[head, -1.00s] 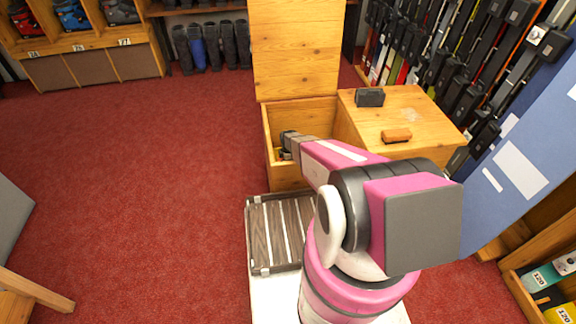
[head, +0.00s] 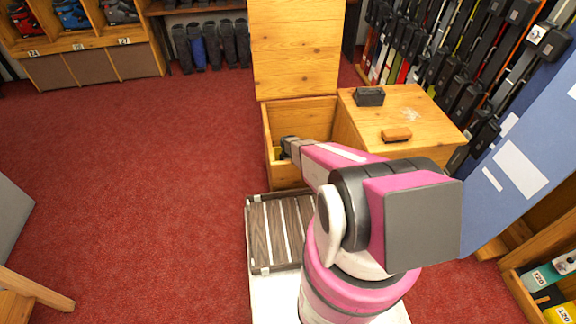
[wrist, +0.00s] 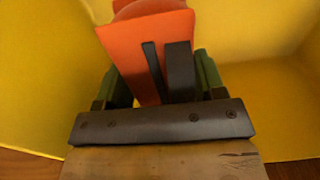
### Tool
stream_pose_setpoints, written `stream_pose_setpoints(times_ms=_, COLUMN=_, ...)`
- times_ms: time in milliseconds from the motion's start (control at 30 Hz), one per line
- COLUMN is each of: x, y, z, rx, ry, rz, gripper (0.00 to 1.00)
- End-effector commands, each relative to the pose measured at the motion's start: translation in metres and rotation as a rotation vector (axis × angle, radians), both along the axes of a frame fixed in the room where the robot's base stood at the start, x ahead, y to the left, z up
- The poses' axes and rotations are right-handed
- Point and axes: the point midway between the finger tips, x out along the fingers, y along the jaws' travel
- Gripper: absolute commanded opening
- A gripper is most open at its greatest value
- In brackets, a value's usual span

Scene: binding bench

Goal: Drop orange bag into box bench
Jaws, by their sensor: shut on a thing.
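The box bench (head: 292,182) is a wooden chest in the head view. Its left compartment is open, with the lid (head: 296,50) standing upright behind it. My gripper (head: 287,149) reaches into this open compartment, and my arm hides part of it. In the wrist view, my gripper is shut on the orange bag (wrist: 126,50), which has dark straps and sits between the greenish fingers. Yellow inner walls surround the bag. Whether the bag touches the floor of the box, I cannot tell. The bag is not clearly visible in the head view.
The closed right top of the bench carries a dark block (head: 369,97) and an orange-brown block (head: 396,135). A rack of skis (head: 450,70) stands at right. Boots (head: 212,47) line the back. Red carpet (head: 140,170) is clear at left.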

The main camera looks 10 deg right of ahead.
Motion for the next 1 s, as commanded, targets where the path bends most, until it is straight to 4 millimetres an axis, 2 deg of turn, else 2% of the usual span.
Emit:
stream_pose_setpoints(times_ms=33, x=0.0, y=0.0, z=0.0, rx=0.0, ry=0.0, rz=0.0, gripper=0.67)
stream_pose_setpoints(times_ms=100, x=0.0, y=0.0, z=0.0, rx=0.0, ry=0.0, rz=0.0, gripper=0.89)
stream_pose_setpoints(times_ms=367, x=0.0, y=0.0, z=0.0, rx=0.0, ry=0.0, rz=0.0, gripper=0.89)
stream_pose_setpoints(times_ms=533, x=-0.001, y=0.0, z=0.01, rx=0.0, ry=0.0, rz=0.0, gripper=0.89)
stream_pose_setpoints(times_ms=667, x=-0.002, y=0.0, z=0.031, rx=0.0, ry=-0.001, rz=0.0, gripper=0.89)
stream_pose_setpoints(times_ms=1000, x=-0.002, y=0.0, z=0.1, rx=0.0, ry=-0.001, rz=0.0, gripper=0.89)
